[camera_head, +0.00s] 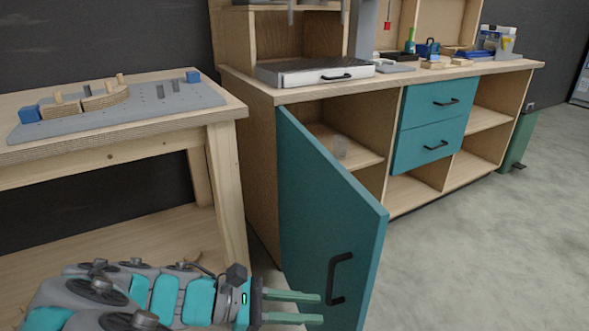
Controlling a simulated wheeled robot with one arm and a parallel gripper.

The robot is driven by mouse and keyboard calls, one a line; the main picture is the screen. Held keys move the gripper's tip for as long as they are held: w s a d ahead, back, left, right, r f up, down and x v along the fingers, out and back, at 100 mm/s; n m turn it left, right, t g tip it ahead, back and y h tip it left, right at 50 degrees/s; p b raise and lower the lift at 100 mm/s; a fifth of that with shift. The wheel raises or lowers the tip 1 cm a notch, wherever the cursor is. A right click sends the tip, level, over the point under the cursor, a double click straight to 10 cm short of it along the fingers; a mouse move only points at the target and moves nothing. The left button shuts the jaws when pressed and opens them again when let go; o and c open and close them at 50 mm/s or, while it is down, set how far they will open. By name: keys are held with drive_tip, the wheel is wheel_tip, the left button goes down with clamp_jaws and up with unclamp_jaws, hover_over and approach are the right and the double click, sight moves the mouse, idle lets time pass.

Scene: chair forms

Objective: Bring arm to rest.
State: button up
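My arm lies low across the bottom left of the head view, in front of the wooden table. My gripper (312,308) points right, with its two pale green fingers apart and nothing seen between them. The fingertips are close to the lower part of the open teal cabinet door (325,205). I cannot tell whether they touch it. The door's black handle (340,278) is to the right of the fingertips, and no finger is around it.
A wooden table (170,142) with a grey peg board (150,106) stands at the left. The workbench (255,150) has teal drawers (433,122), both shut. Grey floor (470,260) is clear at the right.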

drive_tip(key=s+d+m+g+y, duration=0.3)
drive_tip(key=d+m, duration=0.1)
drive_tip(key=d, duration=0.3)
drive_tip(key=s+d+m+g+y, duration=0.2)
drive_tip(key=d+m+y, duration=0.15)
drive_tip(key=d, duration=0.25)
drive_tip(key=s+f+m+t+y, duration=0.1)
drive_tip(key=s+f+m+y, duration=0.2)
drive_tip(key=s+m+y, duration=0.4)
drive_tip(key=s+m, duration=0.2)
drive_tip(key=shift+s+y, duration=0.35)
